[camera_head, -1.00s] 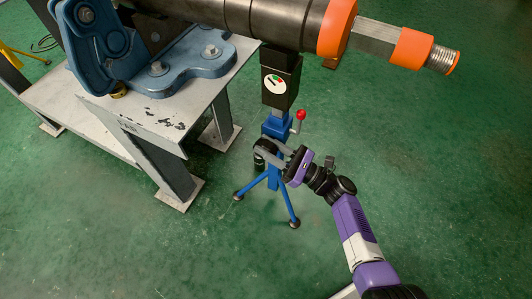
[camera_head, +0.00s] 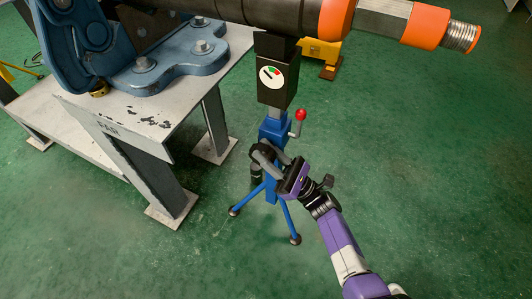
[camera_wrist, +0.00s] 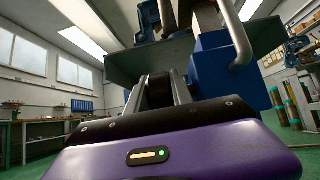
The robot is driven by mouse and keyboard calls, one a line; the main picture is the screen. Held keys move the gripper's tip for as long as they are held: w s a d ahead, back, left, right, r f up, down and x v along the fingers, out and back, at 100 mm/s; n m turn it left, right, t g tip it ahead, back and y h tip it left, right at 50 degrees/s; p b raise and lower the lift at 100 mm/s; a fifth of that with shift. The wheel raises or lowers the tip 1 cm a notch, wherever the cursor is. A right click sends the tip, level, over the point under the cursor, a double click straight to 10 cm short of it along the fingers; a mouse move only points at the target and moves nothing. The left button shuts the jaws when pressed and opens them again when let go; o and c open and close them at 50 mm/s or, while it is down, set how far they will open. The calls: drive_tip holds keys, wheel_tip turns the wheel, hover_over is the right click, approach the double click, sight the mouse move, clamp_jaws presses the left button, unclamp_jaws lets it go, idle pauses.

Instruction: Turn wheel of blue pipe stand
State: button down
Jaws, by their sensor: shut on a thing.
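The blue pipe stand (camera_head: 271,190) stands on the floor on splayed legs, with a black head bearing a round dial (camera_head: 271,77). A small crank with a red knob (camera_head: 300,115) sticks out at its right. The dark wheel (camera_head: 260,151) is low on the front of the stand, partly hidden by my fingers. My gripper (camera_head: 262,157) reaches it from the lower right and is shut on it. In the wrist view a dark part of the wheel (camera_wrist: 160,90) sits between my two grey fingers, with blue stand parts behind.
A grey metal table (camera_head: 140,112) with a blue vise (camera_head: 150,72) stands left of the stand. A dark pipe (camera_head: 240,12) with orange collars lies across the stand's top. A yellow stand (camera_head: 320,52) is behind. The green floor to the right is clear.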

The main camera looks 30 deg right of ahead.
drive_tip(key=shift+f, duration=0.1)
drive_tip(key=c, duration=1.4)
unclamp_jaws()
drive_tip(key=v, duration=0.8)
drive_tip(key=shift+w, duration=0.1)
